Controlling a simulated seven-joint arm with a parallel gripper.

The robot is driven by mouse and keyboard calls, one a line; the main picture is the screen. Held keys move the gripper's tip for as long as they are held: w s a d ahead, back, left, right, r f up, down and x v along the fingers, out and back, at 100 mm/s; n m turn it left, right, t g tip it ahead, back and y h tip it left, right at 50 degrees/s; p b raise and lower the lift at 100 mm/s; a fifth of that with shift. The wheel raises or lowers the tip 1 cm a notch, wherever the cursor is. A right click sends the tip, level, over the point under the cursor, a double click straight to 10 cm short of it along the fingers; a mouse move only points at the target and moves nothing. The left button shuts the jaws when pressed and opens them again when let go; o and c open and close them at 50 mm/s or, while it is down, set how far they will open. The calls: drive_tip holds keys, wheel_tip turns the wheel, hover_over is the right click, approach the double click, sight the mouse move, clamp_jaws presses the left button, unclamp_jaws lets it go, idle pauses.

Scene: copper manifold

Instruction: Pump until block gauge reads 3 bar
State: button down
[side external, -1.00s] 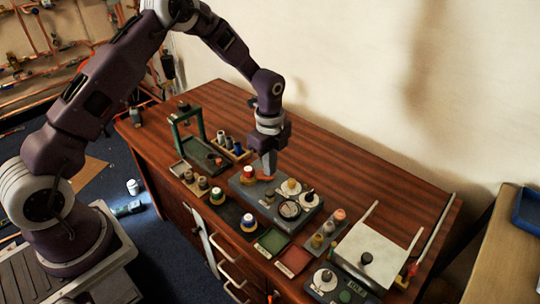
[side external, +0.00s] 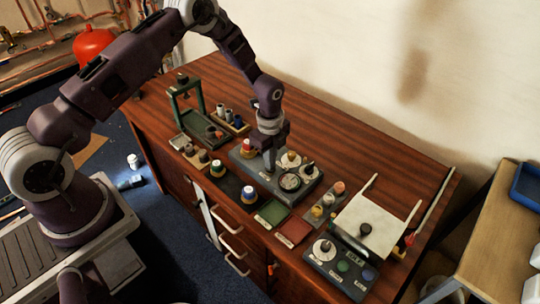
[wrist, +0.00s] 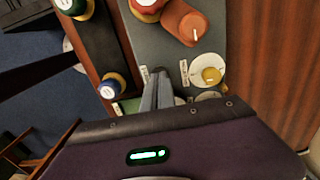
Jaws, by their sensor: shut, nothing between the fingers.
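The grey gauge block (side external: 240,160) stands mid-bench. On it are a round dial gauge (side external: 289,182), a yellow knob (side external: 291,156), a black knob on a white disc (side external: 307,168) and a red knob with a white top (side external: 248,146). My gripper (side external: 269,168) points down over the block, between the red knob and the gauge. In the wrist view its fingers (wrist: 158,80) are together and empty, with their tips by a small dark post (wrist: 158,71). Whether they touch it I cannot tell. The gauge reading is too small to tell.
A green frame stand (side external: 188,105) is at the left. Several capped bottles, a green tray (side external: 271,213) and a red tray (side external: 293,232) are in front. A white plate (side external: 365,228) and a control box (side external: 340,270) are at the right. The back of the bench is clear.

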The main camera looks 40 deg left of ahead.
drive_tip(key=shift+f, duration=0.3)
drive_tip(key=shift+s, duration=0.1)
wheel_tip(320, 180, up, 14)
drive_tip(key=shift+r, duration=0.15)
idle(1.5)
drive_tip(key=shift+r, duration=0.95)
drive_tip(key=shift+f, duration=0.1)
wheel_tip(320, 180, down, 14)
drive_tip(key=shift+r, duration=0.1)
